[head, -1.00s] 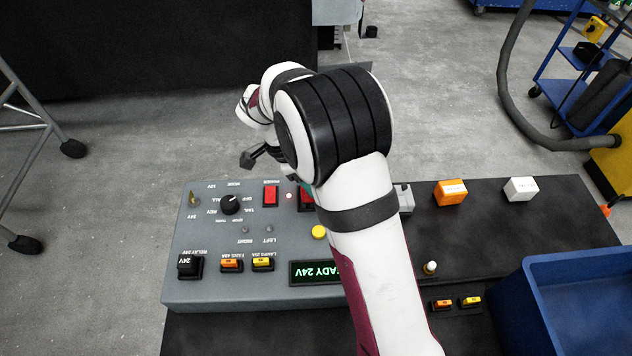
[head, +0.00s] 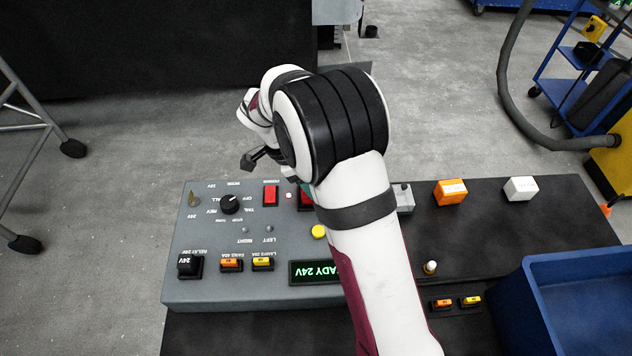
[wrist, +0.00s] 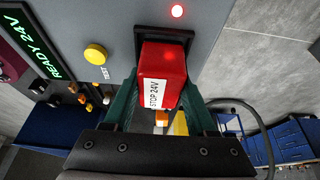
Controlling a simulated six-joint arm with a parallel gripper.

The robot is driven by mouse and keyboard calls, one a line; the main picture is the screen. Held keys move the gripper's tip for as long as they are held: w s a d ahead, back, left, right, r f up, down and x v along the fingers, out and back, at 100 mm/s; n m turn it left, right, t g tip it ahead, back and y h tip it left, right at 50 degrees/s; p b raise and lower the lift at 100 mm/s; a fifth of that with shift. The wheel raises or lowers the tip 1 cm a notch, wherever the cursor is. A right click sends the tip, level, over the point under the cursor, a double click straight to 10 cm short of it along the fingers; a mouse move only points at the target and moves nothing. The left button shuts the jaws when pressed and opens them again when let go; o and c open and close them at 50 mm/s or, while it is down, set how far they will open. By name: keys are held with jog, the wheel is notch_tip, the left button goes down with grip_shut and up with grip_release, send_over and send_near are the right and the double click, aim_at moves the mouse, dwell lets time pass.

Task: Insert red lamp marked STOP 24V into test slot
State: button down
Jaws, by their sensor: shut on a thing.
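The red lamp (wrist: 163,68), with a white label reading STOP 24V, is between the green fingers of my gripper (wrist: 160,92) in the wrist view. My gripper is shut on it. The far end of the lamp meets the black-framed test slot (wrist: 165,34) on the grey panel. The lamp hides the slot's opening, so I cannot tell how deep it sits. In the head view, my arm covers most of this area; a bit of red lamp (head: 306,200) shows beside it.
The grey test panel (head: 220,290) carries a red switch (head: 270,194), a black knob (head: 230,204), a yellow button (head: 319,232) and a READY 24V display (head: 312,272). An orange block (head: 450,192) and a white block (head: 520,188) stand right. A blue bin (head: 535,300) is at front right.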

jog(key=shift+f, duration=0.25)
jog(key=shift+c, duration=2.4)
grip_release()
jog(key=v, duration=1.1)
